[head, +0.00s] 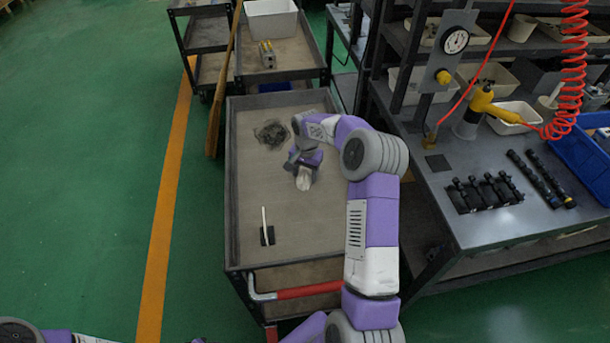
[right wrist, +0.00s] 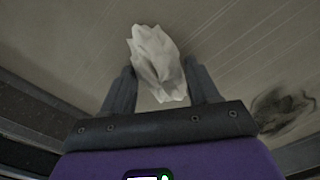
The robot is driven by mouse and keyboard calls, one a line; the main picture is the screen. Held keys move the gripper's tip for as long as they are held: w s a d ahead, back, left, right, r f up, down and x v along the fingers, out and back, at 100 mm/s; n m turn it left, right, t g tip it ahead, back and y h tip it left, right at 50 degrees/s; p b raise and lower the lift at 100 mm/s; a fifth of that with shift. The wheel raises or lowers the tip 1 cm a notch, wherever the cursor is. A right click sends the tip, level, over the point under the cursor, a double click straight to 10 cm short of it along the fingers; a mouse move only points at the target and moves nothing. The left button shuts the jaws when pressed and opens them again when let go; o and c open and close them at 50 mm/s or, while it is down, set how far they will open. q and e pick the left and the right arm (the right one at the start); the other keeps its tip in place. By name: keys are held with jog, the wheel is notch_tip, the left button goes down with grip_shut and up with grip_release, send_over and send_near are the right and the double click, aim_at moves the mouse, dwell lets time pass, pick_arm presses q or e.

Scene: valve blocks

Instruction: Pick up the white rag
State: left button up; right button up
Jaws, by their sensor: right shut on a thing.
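The white rag (head: 304,182) is a small crumpled bundle over the grey top of the cart (head: 250,190). In the right wrist view the rag (right wrist: 158,65) sits between the two dark fingers and sticks out past their tips. My right gripper (head: 303,172) is shut on it, pointing down at the cart top; the right wrist view shows the gripper (right wrist: 158,78) too. I cannot tell whether the rag touches the cart surface. My left gripper is not in view; only parts of my left arm show at the bottom left.
A workbench (head: 460,225) with black fittings is on the right. A second cart (head: 290,55) stands behind.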

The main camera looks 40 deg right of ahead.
aim_at(305, 171)
jog(key=shift+r, duration=0.15)
notch_tip(305, 171, up, 10)
jog(key=p, duration=0.3)
